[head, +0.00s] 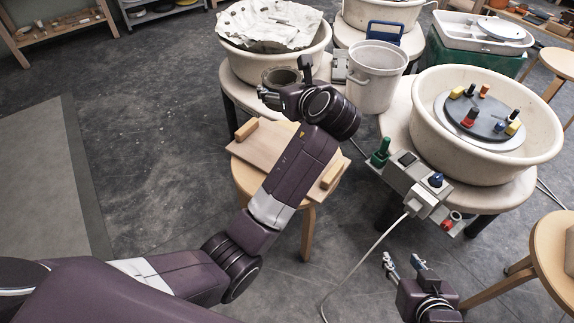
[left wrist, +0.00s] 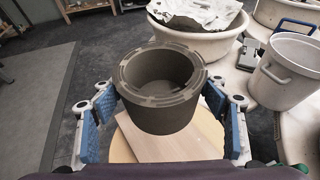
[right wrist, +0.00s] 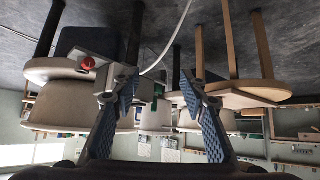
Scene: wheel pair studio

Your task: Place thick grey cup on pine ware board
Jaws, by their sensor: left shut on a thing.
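The thick grey cup (head: 281,76) is held upright by my left gripper (head: 282,92). In the left wrist view the cup (left wrist: 158,115) sits between the two blue finger pads, with its open rim up. The pine ware board (head: 262,142) lies on a round stool, with a raised wooden block at each end. In the left wrist view the board (left wrist: 185,143) shows below and behind the cup, and the cup is clear of it. My left arm hides part of the board. My right gripper (head: 404,264) is open and empty, low at the right front.
A white bucket (head: 373,78) and a cream wheel basin with a crumpled cloth (head: 272,25) stand behind the board. Another basin (head: 428,108), with a grey control box (head: 408,176) in front, is at the right. A second stool (head: 548,250) is at the far right. Floor left of the board is clear.

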